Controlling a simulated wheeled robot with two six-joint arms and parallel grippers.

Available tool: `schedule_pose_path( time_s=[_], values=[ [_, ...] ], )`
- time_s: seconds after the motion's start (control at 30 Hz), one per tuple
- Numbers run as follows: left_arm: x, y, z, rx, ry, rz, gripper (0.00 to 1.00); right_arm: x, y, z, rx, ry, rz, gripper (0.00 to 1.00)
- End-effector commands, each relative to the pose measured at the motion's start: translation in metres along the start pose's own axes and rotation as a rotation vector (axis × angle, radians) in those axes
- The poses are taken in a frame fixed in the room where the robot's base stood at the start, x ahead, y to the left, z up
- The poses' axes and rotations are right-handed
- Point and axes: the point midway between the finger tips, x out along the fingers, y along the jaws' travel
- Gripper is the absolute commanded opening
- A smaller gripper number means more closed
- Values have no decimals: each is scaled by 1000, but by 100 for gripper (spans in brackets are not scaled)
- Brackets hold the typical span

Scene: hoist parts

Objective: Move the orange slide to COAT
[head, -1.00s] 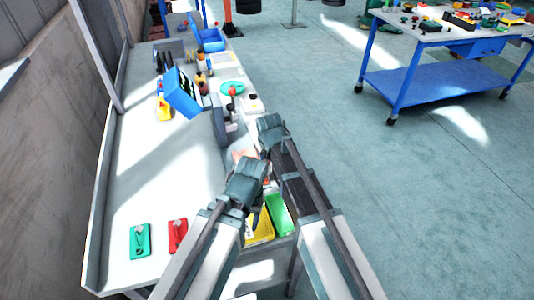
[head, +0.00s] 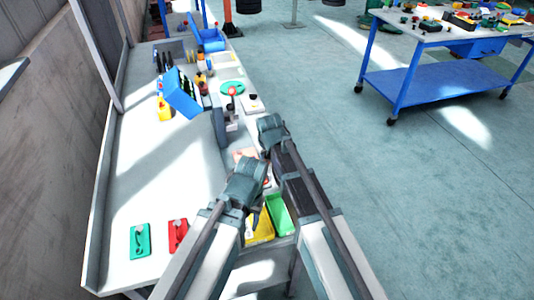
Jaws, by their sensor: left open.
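My left gripper (head: 257,212) hangs over the bench's front edge, above a yellow bin. It is open, small and dark, and partly covered by my own arm. My right arm reaches up beside it. Its gripper end (head: 266,155) is mostly hidden, so its jaws cannot be made out. A pale orange piece (head: 244,154) shows on the bench just behind my wrists, partly covered. I cannot tell whether it is the orange slide. No COAT marking is legible.
The bench (head: 160,190) has clear room at centre left. A green plate (head: 140,241) and a red plate (head: 177,235) lie at its near end. A yellow bin (head: 262,230) and a green bin (head: 280,215) are at the front edge. A tilted blue box (head: 183,95) stands farther back.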

Motion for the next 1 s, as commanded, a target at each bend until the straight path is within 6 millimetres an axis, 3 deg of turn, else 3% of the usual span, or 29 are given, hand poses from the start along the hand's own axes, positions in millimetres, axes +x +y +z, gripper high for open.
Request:
schedule_pose_path(
  time_s=[0.47,0.67,1.0],
  values=[
    [0,0,0,0,0,0,50,5,2,-12,0,0,0,0],
    [0,0,0,0,0,0,50,17,8,-37,0,0,0,0],
    [0,0,0,0,0,0,50,47,22,-103,0,1,0,0]
  ],
)
